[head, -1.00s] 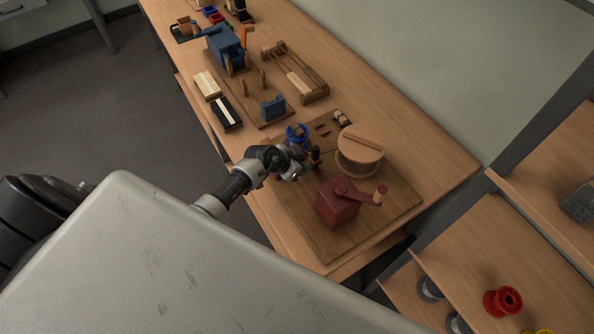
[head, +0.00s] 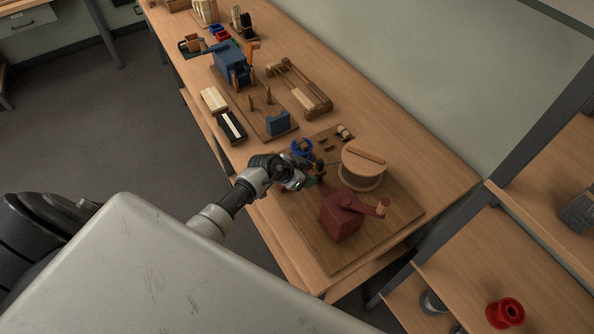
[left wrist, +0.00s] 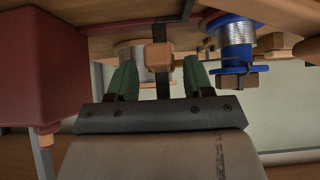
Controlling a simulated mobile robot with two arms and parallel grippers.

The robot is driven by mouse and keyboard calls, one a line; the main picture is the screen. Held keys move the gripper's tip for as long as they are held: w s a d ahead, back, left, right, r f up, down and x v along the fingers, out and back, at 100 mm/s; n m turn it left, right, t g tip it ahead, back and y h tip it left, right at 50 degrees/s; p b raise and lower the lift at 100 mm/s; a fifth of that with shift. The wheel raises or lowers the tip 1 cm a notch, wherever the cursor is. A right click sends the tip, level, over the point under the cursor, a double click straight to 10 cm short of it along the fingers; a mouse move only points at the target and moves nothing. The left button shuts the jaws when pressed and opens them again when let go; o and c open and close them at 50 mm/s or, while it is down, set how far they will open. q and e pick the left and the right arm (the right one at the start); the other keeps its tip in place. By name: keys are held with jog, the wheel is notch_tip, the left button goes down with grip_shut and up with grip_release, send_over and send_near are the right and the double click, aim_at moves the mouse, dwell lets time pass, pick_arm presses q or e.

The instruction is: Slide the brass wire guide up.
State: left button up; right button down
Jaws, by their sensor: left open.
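The brass wire guide (left wrist: 158,57) shows in the left wrist view as a small tan-gold block on a dark upright bar (left wrist: 162,88). My left gripper (left wrist: 159,72) is open, with one green finger on each side of the guide. I cannot tell whether either finger touches it. In the head view my left gripper (head: 309,178) is low over the dark wooden board, beside the guide's post, and its wrist hides part of the fixture. My right gripper is not in view.
A dark red crank box (head: 341,216) stands close in front of the gripper. A blue spool (head: 302,147) and a large round wooden-topped drum (head: 362,168) flank the post on the board (head: 393,222). The left wrist view appears upside down.

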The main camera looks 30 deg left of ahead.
pick_arm(q)
jog(key=v, duration=1)
jog(key=shift+r+p, duration=0.2)
jog(key=shift+p, duration=0.1)
